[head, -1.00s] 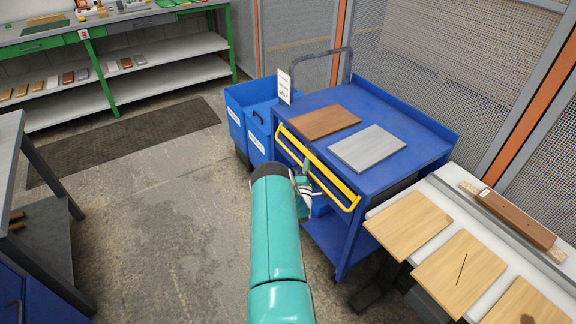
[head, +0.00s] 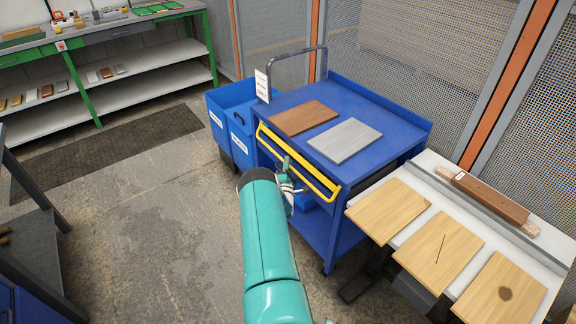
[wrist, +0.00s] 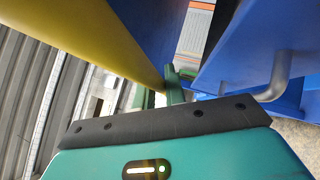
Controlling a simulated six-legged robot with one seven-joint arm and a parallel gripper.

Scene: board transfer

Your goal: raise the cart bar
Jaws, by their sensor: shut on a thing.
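The cart bar is a yellow U-shaped rail (head: 318,176) along the near edge of the blue cart (head: 385,148), just below its top. In the wrist view the yellow bar (wrist: 82,38) crosses the upper left, close to the camera. My gripper (head: 287,166) is at the middle of the bar, with its green fingers shut on it. In the wrist view the green fingers (wrist: 173,80) meet the bar; the exact contact is partly hidden. My teal arm hides some of the floor before the cart.
A brown board (head: 303,118) and a grey board (head: 345,141) lie on the cart top. Blue bins (head: 216,122) stand left of the cart. A white table (head: 470,204) with wooden boards stands close on the right. Mesh fencing is behind.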

